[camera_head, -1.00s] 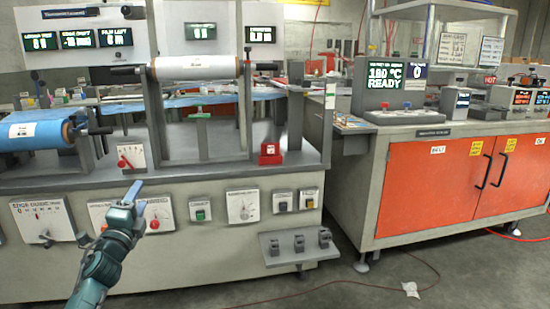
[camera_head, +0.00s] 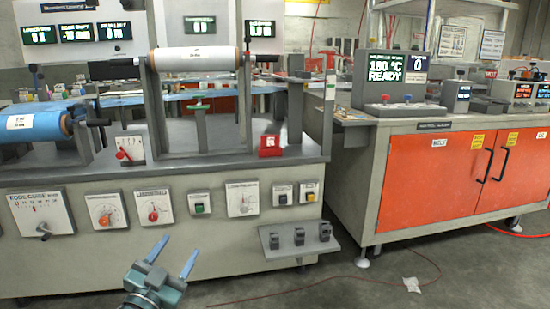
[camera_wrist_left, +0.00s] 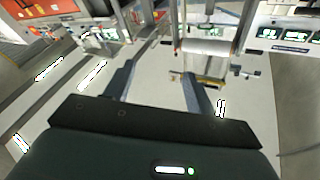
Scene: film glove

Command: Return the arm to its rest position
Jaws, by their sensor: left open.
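My left gripper (camera_head: 172,257) is low in the head view, in front of the grey machine's front panel. Its two blue fingers point up and stand apart, with nothing between them. In the left wrist view the two fingers (camera_wrist_left: 160,88) also show spread and empty, with the machine beyond them. My right gripper is in neither view.
The grey machine (camera_head: 120,261) carries dials, buttons, a white roll (camera_head: 195,59) and a blue film roll (camera_head: 30,128). A small shelf (camera_head: 298,246) juts from its front at right. An orange-doored cabinet (camera_head: 437,182) stands right. The floor (camera_head: 340,285) is mostly clear, with a cable.

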